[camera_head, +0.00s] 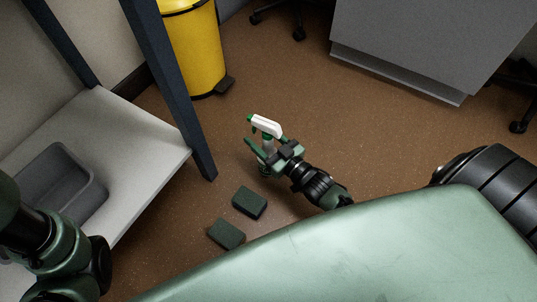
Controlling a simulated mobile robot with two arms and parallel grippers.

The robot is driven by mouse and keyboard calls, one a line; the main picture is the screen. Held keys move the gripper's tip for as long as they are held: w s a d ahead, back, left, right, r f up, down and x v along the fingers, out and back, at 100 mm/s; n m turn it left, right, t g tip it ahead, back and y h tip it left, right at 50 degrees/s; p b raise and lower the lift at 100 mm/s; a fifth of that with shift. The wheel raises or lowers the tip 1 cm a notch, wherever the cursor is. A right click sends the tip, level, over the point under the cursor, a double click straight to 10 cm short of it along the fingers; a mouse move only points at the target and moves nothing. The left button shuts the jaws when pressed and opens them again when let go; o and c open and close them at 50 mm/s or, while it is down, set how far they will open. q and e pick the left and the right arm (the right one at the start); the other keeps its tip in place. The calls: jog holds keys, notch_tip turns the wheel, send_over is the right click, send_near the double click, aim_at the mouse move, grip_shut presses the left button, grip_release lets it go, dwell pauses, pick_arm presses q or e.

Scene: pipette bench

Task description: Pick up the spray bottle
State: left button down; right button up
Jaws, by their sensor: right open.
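The spray bottle (267,126) shows mainly by its white spray head with a green nozzle, low down near the brown floor in the middle of the view. Most of its body is hidden behind my right gripper. My right gripper (262,154) is open, with its green fingers at the bottle just below the spray head. I cannot tell whether the fingers touch it. Part of my left arm shows at the lower left; its gripper is out of view.
Two dark green blocks (249,202) (227,234) lie on the floor below the gripper. A white-topped shelf (130,135) with dark posts and a grey tray (88,170) stands left. A yellow bin (192,50) is behind, a grey cabinet (415,40) at upper right. Floor between is clear.

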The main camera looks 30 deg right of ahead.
grip_shut()
dwell(1.2)
